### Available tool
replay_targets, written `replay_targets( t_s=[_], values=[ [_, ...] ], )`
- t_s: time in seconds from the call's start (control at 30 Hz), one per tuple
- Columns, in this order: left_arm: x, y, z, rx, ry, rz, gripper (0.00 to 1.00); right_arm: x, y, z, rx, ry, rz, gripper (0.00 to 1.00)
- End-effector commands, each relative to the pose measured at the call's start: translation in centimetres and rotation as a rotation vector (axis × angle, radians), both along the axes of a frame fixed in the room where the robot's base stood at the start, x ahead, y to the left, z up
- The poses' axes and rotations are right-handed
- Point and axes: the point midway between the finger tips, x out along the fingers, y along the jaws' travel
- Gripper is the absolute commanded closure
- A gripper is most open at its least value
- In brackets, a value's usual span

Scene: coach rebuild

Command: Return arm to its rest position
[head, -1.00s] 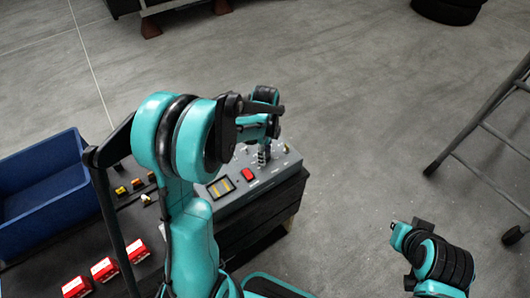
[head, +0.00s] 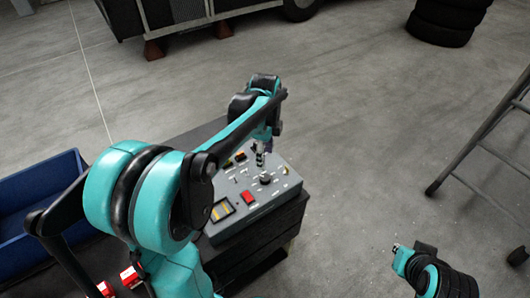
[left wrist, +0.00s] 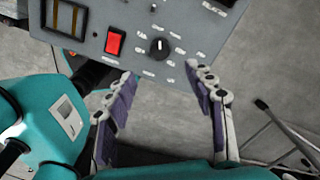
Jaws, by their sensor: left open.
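My left arm (head: 150,195) comes in from the lower left and reaches over a grey control panel (head: 232,224). My left gripper (head: 260,160) hangs above the panel's far part in the head view. In the left wrist view the left gripper (left wrist: 163,82) is open, with nothing between its fingers. The panel (left wrist: 200,28) lies beyond the fingers, with a black knob (left wrist: 159,48) and a red switch (left wrist: 115,41). My right arm (head: 435,275) shows at the lower right; its gripper is not visible.
The panel stands on a dark bench. A blue bin (head: 35,190) and red-and-white boxes (head: 131,277) are at left. A ladder (head: 480,145) stands at right, and stacked tyres (head: 440,25) at the back. Open grey floor lies between.

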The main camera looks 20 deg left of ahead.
Motion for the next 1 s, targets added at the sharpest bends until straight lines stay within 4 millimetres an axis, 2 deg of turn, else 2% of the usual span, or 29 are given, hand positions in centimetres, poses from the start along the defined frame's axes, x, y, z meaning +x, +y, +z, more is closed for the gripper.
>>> replay_targets(
  t_s=[0.17,0.7,0.87,1.0],
  values=[
    [0.0,0.0,0.9,0.0,0.0,0.0,0.46,0.0,0.0,0.0,0.0,0.0,0.0,1.0],
    [-0.3,-0.2,1.0,0.001,-0.009,0.021,0.46,0.0,0.0,-0.1,0.0,0.0,0.0,1.0],
    [-2.6,-1.4,1.4,0.001,-0.089,0.21,0.46,0.0,0.0,-1.1,0.0,0.0,0.0,1.0],
    [-6.2,-3.1,1.2,-0.037,-0.219,0.516,0.46,0.0,0.0,-2.3,0.0,0.0,0.0,1.0]
  ],
)
